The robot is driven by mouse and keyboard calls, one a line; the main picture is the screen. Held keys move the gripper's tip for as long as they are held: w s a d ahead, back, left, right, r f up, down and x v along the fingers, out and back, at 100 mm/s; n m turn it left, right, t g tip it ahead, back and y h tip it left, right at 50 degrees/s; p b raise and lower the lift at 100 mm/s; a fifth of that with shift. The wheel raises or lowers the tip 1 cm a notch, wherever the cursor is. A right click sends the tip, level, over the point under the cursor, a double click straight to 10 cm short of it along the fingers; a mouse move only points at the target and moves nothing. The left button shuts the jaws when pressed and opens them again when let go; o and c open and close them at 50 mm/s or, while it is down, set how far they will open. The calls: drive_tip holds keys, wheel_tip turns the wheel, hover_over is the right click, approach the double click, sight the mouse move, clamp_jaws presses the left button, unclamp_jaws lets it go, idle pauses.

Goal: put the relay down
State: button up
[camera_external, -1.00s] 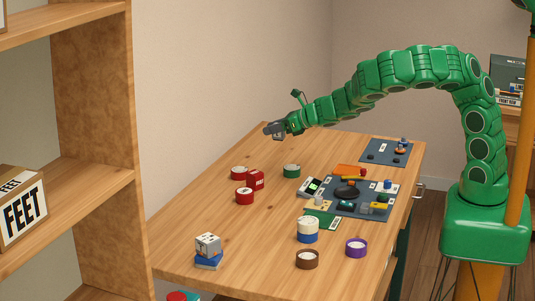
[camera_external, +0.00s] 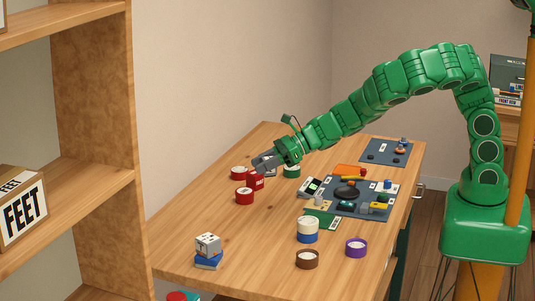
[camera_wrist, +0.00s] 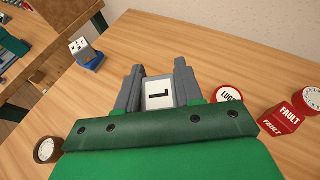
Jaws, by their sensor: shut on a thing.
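The relay (camera_wrist: 159,95) shows in the wrist view as a small block with a white face and a black mark. It sits between the two grey fingers of my gripper (camera_wrist: 159,82), which is shut on it. In the external view my gripper (camera_external: 264,162) is over the far left part of the wooden table (camera_external: 190,222), close to the red tins and the red block. The relay is not clearly visible there, and I cannot tell its height above the table.
Near my gripper are a red FAULT block (camera_wrist: 290,118), a red LUGS tin (camera_wrist: 229,96) and a green tin (camera_external: 292,171). A dark blue mat (camera_external: 338,209) with phone parts is at right. A grey-white block (camera_external: 208,243) stands front left. The table's left middle is clear.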

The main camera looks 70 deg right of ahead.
drive_tip(key=s+a+n+g+y, duration=0.2)
drive_tip(key=s+a+n+g, duration=0.1)
drive_tip(key=s+a, duration=0.6)
drive_tip(key=s+a+f+n+g+y, duration=0.1)
drive_tip(key=s+a+n+g+y, duration=0.1)
drive_tip(key=s+a, duration=0.7)
drive_tip(key=shift+a+f+n+g+y, duration=0.2)
drive_tip(key=shift+a+n+g+y, duration=0.3)
drive_tip(key=shift+a, duration=2.2)
drive_tip(key=shift+w+a+f, duration=1.85)
drive_tip(key=shift+w+f, duration=0.15)
drive_tip(key=shift+f, duration=0.05)
drive_tip(key=shift+w+a+f, duration=1.85)
drive_tip(key=shift+w+f, duration=0.15)
drive_tip(key=shift+w+a+f, duration=0.15)
drive_tip(key=shift+f, duration=0.35)
drive_tip(key=shift+w+a+f, duration=0.1)
drive_tip(key=shift+f, duration=1.3)
drive_tip(key=shift+f, duration=0.1)
